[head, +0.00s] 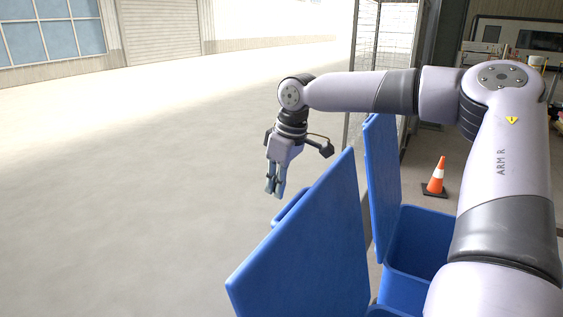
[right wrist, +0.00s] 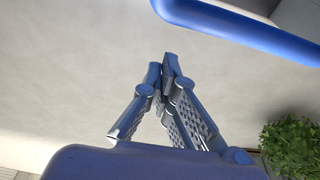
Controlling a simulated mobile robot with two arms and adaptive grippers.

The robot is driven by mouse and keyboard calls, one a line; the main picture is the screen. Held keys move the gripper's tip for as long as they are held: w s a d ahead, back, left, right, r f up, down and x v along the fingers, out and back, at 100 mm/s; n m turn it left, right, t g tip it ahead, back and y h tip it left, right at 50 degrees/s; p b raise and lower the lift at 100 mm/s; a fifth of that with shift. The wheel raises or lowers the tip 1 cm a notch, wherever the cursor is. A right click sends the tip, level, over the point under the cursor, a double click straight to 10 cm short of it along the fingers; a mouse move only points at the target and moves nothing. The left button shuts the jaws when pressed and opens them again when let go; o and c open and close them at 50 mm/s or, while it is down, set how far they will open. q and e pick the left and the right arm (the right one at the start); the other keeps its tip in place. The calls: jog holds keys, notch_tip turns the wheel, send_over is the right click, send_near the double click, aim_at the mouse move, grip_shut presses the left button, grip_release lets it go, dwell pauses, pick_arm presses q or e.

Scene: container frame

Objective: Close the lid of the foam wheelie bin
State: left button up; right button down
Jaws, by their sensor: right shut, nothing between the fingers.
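Two blue wheelie bins stand at the lower right of the head view, both with lids raised. The nearer lid (head: 310,240) stands steeply tilted, and only a sliver of its bin (head: 385,311) shows. The farther lid (head: 382,175) is upright beside its open bin (head: 425,240). No label shows which bin is for foam. My right gripper (head: 275,192) points down beyond the nearer lid, apart from it in the picture. Its fingers are shut and empty, and their tips meet in the right wrist view (right wrist: 166,62). My left gripper is out of view.
Another blue edge (head: 291,206) shows behind the nearer lid. A mesh panel (head: 386,50) and an orange cone (head: 435,177) stand beyond the bins. A green plant (right wrist: 292,148) shows in the wrist view. The pale floor (head: 130,190) at left is clear.

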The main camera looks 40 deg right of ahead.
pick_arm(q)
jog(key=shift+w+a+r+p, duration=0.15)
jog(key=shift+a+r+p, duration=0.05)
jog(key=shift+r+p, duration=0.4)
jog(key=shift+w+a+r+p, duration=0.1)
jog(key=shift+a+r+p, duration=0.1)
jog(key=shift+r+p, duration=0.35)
pick_arm(e)
jog(key=s, duration=0.1)
jog(key=s+r, duration=0.1)
jog(key=s+d, duration=0.1)
jog(key=shift+s+r, duration=0.15)
jog(key=shift+r, duration=0.1)
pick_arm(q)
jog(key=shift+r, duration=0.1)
